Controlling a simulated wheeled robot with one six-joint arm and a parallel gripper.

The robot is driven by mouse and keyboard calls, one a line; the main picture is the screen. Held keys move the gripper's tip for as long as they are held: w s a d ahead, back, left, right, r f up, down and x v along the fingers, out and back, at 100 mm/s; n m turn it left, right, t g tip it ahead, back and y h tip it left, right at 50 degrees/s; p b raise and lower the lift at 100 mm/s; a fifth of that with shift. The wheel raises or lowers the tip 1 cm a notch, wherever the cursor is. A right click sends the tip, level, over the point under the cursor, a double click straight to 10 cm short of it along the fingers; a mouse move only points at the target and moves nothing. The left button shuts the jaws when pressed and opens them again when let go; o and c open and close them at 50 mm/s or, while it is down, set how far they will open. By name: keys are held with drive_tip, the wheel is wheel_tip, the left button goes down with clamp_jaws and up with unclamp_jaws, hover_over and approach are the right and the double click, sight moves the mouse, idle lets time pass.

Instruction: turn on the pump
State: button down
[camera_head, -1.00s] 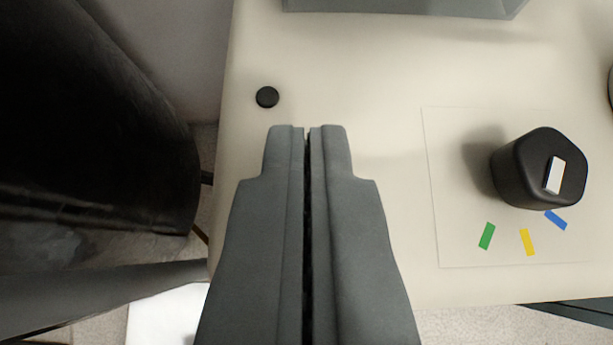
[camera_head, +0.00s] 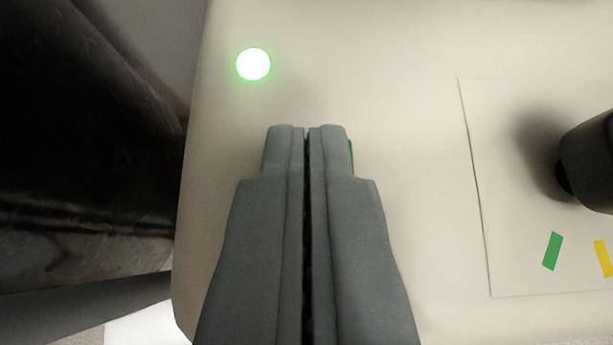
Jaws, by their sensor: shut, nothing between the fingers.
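A small round light (camera_head: 253,64) glows bright white-green on the pale tabletop, up and left of my fingertips. My gripper (camera_head: 306,130) points up the picture over the table, its two fingers shut together with nothing between them. The fingertips are apart from the light in the picture. A thin green edge (camera_head: 351,155) shows beside the right finger; the rest of it is hidden behind the finger and I cannot tell what it is. No pump that I can make out is in view.
A black knob-like body (camera_head: 590,165) stands at the right edge, cut off, on a pale square sheet (camera_head: 475,200) with a green mark (camera_head: 552,251) and a yellow mark (camera_head: 604,258). A large black object (camera_head: 80,150) stands left of the table. The table between is clear.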

drive_tip(key=shift+w, duration=0.15)
drive_tip(key=shift+w+r, duration=0.15)
drive_tip(key=shift+w, duration=0.5)
drive_tip(key=shift+r, duration=0.6)
wheel_tip(320, 180, up, 4)
drive_tip(key=shift+w+f, duration=0.1)
drive_tip(key=s+r, duration=0.5)
drive_tip(key=r, duration=0.2)
drive_tip(key=shift+s, duration=0.25)
